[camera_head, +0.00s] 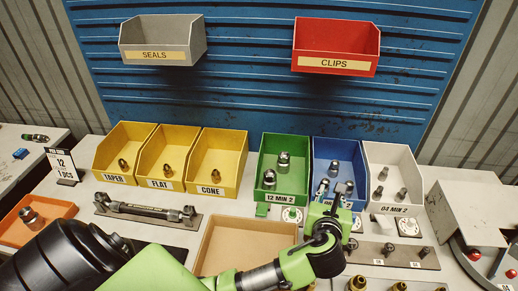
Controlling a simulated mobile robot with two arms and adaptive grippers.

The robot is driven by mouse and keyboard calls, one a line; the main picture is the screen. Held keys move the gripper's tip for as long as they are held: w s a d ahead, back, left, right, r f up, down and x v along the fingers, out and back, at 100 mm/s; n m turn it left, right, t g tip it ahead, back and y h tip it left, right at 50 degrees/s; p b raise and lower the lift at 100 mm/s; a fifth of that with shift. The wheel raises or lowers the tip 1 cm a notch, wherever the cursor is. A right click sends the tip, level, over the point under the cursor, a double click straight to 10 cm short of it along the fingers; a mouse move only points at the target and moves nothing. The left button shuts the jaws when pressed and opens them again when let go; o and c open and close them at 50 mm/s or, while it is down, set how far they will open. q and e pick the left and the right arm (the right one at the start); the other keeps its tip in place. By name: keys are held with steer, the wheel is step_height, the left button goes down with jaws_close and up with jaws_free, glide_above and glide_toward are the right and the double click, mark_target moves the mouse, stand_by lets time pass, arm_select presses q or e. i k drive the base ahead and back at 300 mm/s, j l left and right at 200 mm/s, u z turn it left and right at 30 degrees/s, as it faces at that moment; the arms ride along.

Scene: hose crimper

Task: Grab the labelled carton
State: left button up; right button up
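A brown open-topped carton (249,223) stands on the bench at the lower middle. My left forearm covers its lower right part, and I see no label on the part that shows. My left gripper (333,191) is to the right of the carton, by the front of the blue bin. Its fingers overlap the bin's front and the grey fittings there, so I cannot tell how far apart they are. My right gripper is not in view.
Yellow bins (179,185), a green bin (279,198), a blue bin (340,143) and a white bin (395,208) line the back. A hose (145,209) lies left of the carton. An orange tray (60,207) and a grey machine (470,205) flank the bench.

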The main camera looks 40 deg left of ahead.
mark_target(228, 242)
steer(key=u, duration=1.2)
